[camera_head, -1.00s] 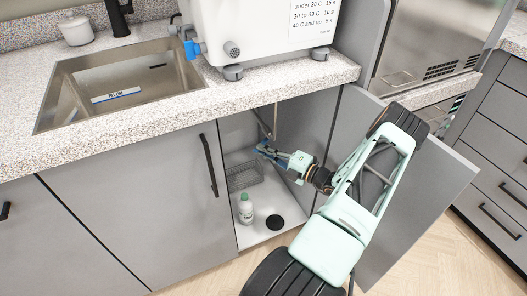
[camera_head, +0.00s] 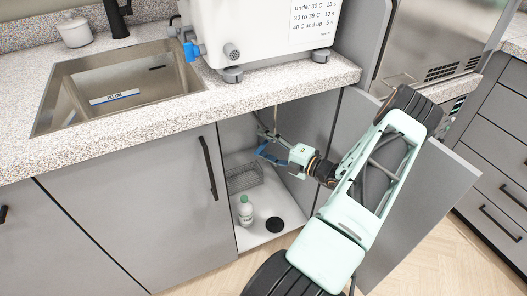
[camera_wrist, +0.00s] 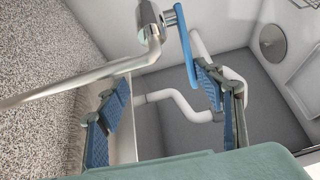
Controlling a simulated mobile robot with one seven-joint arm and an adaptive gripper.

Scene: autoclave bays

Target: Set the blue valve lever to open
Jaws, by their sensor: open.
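My gripper (camera_wrist: 160,88) is open and empty, with blue ribbed pads set wide apart. In the head view, my gripper (camera_head: 268,143) is inside the open cabinet under the counter, by the thin pipe. The lever is too small there to tell from the blue fingers.
A metal pipe (camera_wrist: 75,87) crosses the wrist view, and a white drain pipe (camera_wrist: 185,105) bends behind the fingers. A wire basket (camera_head: 244,177), a bottle (camera_head: 245,211) and a black disc (camera_head: 275,225) sit on the cabinet floor. The open door (camera_head: 415,205) is behind my arm.

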